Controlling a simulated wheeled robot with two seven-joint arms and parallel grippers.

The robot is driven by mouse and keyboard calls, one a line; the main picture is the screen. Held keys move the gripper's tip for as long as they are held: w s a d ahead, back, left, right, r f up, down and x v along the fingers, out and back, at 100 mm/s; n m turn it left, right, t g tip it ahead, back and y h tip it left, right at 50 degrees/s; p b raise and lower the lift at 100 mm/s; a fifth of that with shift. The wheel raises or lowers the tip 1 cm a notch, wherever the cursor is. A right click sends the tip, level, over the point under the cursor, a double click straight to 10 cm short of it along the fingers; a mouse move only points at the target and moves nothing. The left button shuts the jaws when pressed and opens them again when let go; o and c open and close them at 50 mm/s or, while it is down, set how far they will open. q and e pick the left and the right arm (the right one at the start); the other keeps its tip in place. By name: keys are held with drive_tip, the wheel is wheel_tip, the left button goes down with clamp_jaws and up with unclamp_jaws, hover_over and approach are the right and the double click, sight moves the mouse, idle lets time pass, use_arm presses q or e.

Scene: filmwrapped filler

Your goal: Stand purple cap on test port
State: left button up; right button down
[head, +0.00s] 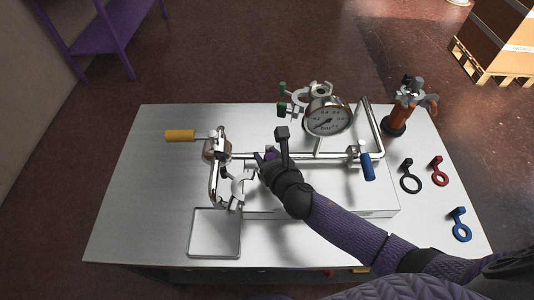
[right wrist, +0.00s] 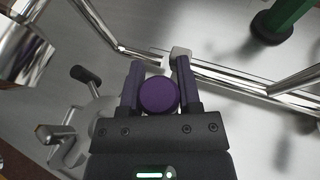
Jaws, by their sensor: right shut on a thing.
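The purple cap (right wrist: 159,95) is a round disc between the fingers of my right gripper (right wrist: 160,88) in the right wrist view. The gripper is shut on it. In the head view my right gripper (head: 264,158) is over the middle of the pipe rig (head: 240,157), and the cap (head: 271,154) shows only as a small purple patch. The rig has shiny metal pipes on a pale base. I cannot tell which pipe end is the test port; the gripper may hide it. My left gripper is not in view.
A pressure gauge (head: 327,117) stands behind the gripper. A yellow handle (head: 180,136) and a blue handle (head: 367,166) stick out from the rig. A square tray (head: 214,252) lies front left. The table's left side is clear.

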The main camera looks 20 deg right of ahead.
drive_tip(key=shift+f, duration=0.3)
drive_tip(key=shift+f, duration=0.1)
drive_tip(key=shift+c, duration=1.1)
unclamp_jaws()
drive_tip(key=p+v, duration=0.3)
drive_tip(key=v, duration=0.7)
drive_tip(key=shift+f, duration=0.1)
